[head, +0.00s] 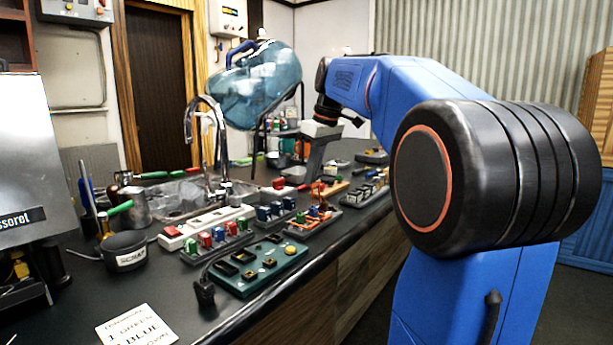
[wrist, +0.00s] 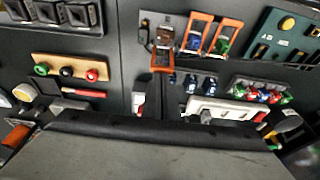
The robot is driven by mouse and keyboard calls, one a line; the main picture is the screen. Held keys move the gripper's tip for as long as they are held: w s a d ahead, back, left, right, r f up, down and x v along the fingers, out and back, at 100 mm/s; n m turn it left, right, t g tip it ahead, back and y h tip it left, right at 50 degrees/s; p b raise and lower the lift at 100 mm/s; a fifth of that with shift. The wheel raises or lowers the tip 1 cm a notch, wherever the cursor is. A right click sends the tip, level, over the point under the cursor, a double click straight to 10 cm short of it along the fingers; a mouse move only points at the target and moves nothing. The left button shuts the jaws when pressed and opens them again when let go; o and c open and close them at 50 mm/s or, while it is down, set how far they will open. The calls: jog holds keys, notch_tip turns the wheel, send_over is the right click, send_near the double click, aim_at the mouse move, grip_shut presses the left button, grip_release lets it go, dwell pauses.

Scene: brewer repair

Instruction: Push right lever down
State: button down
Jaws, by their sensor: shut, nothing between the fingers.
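The lever block (head: 311,224) sits on the dark counter and carries orange-framed levers. In the wrist view its three levers stand in a row: one at the left end (wrist: 163,60), a middle one (wrist: 196,33) and one at the right end (wrist: 226,38). The left-end lever lies differently from the other two, its orange part reaching lower in the picture. Which is up or down I cannot tell. My gripper (head: 312,177) is shut and empty, pointing down just behind the lever block in the head view. Whether it touches a lever I cannot tell.
A green board (head: 256,264) lies nearer along the counter. A white strip (wrist: 224,110) and a block of coloured knobs (wrist: 262,92) lie close by. A wooden bar with round knobs (wrist: 69,68) is on the other side. A sink with a tap (head: 205,130) stands behind.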

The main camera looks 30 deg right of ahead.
aim_at(316, 183)
jog(key=s+t, duration=0.1)
jog(key=s+d+t+y, duration=0.1)
jog(key=t, duration=0.1)
jog(key=shift+s, duration=0.4)
jog(key=s+t, duration=0.1)
jog(key=t+y, duration=0.1)
jog(key=shift+s+d+f+t, duration=0.2)
jog(key=shift+s+d+t, duration=0.1)
jog(key=shift+s+d, duration=0.1)
jog(key=shift+s+d+f+t+y, duration=0.2)
jog(key=shift+s+t, duration=0.2)
jog(key=shift+t, duration=0.15)
jog(key=shift+s+d+f+t+y, duration=0.1)
jog(key=shift+s+f+t+y, duration=0.1)
jog(key=shift+s+t, duration=0.3)
jog(key=shift+s+d+f+t+y, duration=0.25)
jog(key=shift+s+f+t+y, duration=0.35)
jog(key=shift+t, duration=0.55)
jog(key=shift+w+a+r, duration=0.1)
jog(key=shift+x, duration=0.75)
